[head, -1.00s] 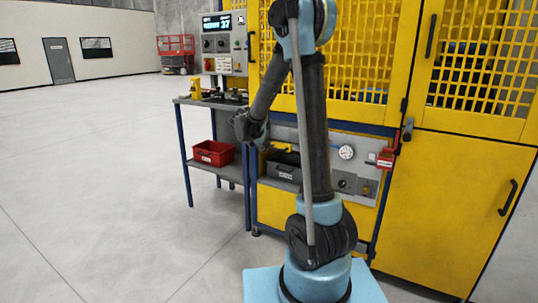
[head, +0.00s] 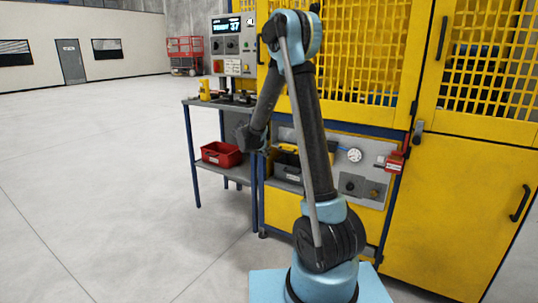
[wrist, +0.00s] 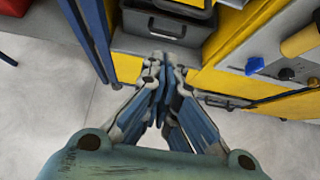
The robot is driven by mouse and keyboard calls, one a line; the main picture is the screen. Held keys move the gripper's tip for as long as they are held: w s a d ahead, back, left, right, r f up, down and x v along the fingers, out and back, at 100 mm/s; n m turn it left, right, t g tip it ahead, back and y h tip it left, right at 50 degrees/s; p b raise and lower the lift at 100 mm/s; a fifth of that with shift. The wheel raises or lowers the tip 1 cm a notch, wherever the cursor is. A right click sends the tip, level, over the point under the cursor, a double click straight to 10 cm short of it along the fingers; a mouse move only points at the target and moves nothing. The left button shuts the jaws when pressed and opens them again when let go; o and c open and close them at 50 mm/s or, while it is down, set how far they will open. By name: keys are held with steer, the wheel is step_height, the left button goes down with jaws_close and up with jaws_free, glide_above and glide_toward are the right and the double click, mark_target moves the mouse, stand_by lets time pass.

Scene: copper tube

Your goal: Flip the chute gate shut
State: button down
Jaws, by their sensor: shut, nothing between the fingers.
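My gripper (wrist: 164,68) is shut and empty in the wrist view, with its fingertips pointing at a dark grey bin (wrist: 150,24) with a handle. The fingertips appear just short of the bin's front; I cannot tell if they touch it. In the head view the bin (head: 287,165) sits low in the yellow machine front, partly behind my arm. A yellow part (head: 289,148) shows just above it and may belong to the chute. I cannot make out the chute gate or its position. My gripper is largely hidden by my arm in the head view.
A grey panel (head: 350,187) with knobs and a gauge (head: 354,155) is right of the bin. A red box (head: 221,154) lies on the lower shelf of the bench (head: 187,104) at left. A red switch (head: 394,160) is at right. The floor at left is clear.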

steer(key=w+d+f, duration=0.4)
steer(key=w+d, duration=0.2)
steer(key=w, duration=0.2)
steer(key=shift+w+f, duration=0.2)
steer(key=shift+w, duration=0.1)
stand_by(0.3)
